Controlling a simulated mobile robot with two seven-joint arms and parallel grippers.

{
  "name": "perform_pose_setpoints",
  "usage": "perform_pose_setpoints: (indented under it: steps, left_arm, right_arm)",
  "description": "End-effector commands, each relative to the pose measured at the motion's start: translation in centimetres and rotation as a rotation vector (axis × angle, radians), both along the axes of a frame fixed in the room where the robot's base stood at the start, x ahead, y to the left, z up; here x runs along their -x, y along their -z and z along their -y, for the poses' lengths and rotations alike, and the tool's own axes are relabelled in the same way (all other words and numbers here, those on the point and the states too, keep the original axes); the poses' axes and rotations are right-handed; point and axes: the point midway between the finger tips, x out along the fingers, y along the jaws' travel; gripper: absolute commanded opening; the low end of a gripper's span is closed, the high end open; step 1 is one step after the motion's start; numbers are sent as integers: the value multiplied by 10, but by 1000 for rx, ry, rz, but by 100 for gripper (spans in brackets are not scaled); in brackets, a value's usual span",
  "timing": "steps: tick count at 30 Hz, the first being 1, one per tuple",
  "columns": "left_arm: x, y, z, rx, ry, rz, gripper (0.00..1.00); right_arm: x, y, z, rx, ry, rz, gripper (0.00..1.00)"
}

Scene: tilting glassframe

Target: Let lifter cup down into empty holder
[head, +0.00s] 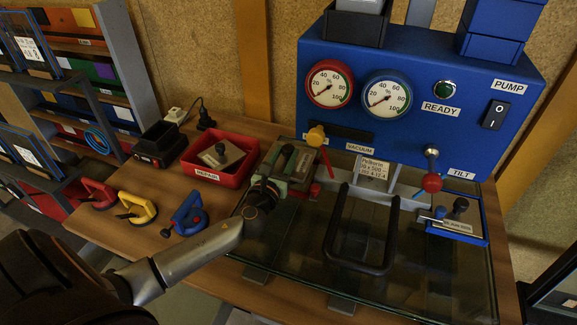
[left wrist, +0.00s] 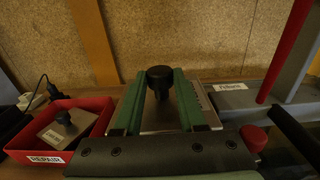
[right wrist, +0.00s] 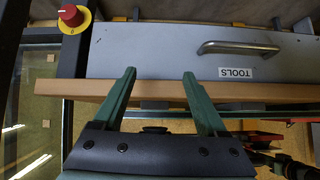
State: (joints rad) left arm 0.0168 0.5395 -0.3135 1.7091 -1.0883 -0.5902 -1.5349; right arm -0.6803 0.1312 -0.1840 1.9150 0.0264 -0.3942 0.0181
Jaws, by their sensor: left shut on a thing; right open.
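My left gripper (head: 288,160) is at the back of the glass table, in front of the blue console. It is shut on the black knob (left wrist: 160,80) of a grey metal plate (left wrist: 203,96); the green fingers lie on either side of the knob. Whether the plate hangs free or rests on something, I cannot tell. Red, yellow (head: 137,208) and blue (head: 188,214) cups with handles lie on the wooden bench at left. No empty holder can be clearly made out. My right gripper (right wrist: 160,75) is open and empty, facing a grey drawer front labelled TOOLS.
A red REPAIR tray (head: 219,160) holds another knobbed plate (head: 221,153). A blue holder (head: 458,228) at right carries a similar plate. A black U-shaped frame (head: 362,240) stands over the glass.

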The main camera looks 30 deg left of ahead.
Motion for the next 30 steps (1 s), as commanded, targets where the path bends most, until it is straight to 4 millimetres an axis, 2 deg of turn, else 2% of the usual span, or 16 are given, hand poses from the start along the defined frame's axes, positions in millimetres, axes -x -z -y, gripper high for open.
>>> perform_pose_setpoints:
  steps: [8,12,15,28,29,30]
  left_arm:
    - [-10,11,1,-1,-1,5,0]
    - [-12,34,2,-2,-1,0,0]
    - [-12,42,2,-2,0,3,0]
    - [-12,47,2,-1,0,5,0]
    - [-11,49,2,-1,0,0,41]
    - [-11,48,2,-1,0,0,46]
  right_arm:
    - [0,8,0,0,0,0,75]
    - [0,17,0,0,0,0,75]
    - [0,19,0,0,0,0,75]
    - [0,23,0,0,0,0,75]
    - [0,23,0,0,0,0,75]
    - [0,22,0,0,0,0,75]
